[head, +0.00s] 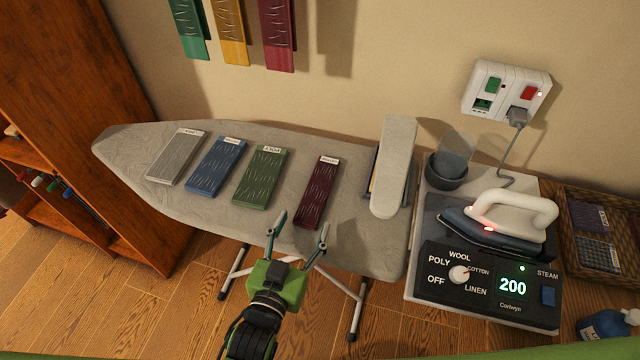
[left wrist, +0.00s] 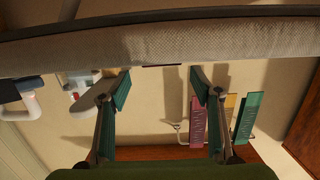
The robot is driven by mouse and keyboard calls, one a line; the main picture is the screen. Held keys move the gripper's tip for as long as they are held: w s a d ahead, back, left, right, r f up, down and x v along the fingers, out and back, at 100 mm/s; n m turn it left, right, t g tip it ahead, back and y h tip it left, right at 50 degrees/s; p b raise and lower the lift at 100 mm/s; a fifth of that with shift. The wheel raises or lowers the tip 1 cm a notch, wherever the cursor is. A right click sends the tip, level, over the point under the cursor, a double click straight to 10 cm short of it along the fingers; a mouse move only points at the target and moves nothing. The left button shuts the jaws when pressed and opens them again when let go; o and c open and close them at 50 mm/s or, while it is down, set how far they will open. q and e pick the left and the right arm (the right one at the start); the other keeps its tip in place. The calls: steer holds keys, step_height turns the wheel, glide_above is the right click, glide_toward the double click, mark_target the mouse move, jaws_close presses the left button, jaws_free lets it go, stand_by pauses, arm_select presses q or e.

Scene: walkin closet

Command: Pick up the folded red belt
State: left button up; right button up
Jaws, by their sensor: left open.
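The folded red belt (head: 316,195) is a dark maroon strip with a white label at its far end. It lies flat on the grey ironing board (head: 350,232), rightmost in a row of folded strips. My left gripper (head: 299,230) is open and empty at the board's front edge, just nearer to me than the belt, apart from it. In the left wrist view, the open fingers (left wrist: 160,82) point at the board's edge (left wrist: 220,45). A thin dark sliver shows there; I cannot tell surely that it is the belt. My right gripper is not in view.
Grey (head: 175,157), blue (head: 216,167) and green (head: 262,178) folded strips lie left of the belt. A padded sleeve board (head: 394,165) stands close on its right. An iron (head: 500,225) with lit red lights stands further right. Strips hang on the wall.

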mark_target(316, 194)
arm_select(q)
steer(key=x, duration=0.4)
steer(key=shift+w+f, duration=0.1)
steer(key=shift+w, duration=0.3)
steer(key=shift+w+d+p, duration=0.15)
steer(key=shift+w+p, duration=0.1)
steer(key=shift+p, duration=0.05)
steer(key=shift+w+d, duration=0.1)
steer(key=shift+w, duration=0.15)
steer(key=p+x, duration=0.1)
steer(key=x, duration=0.3)
steer(key=shift+w, duration=0.2)
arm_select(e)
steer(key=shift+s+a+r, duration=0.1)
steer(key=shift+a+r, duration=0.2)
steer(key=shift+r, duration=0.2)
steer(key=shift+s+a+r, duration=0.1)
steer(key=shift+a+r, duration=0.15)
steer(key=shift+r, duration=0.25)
arm_select(q)
steer(key=c, duration=1.1)
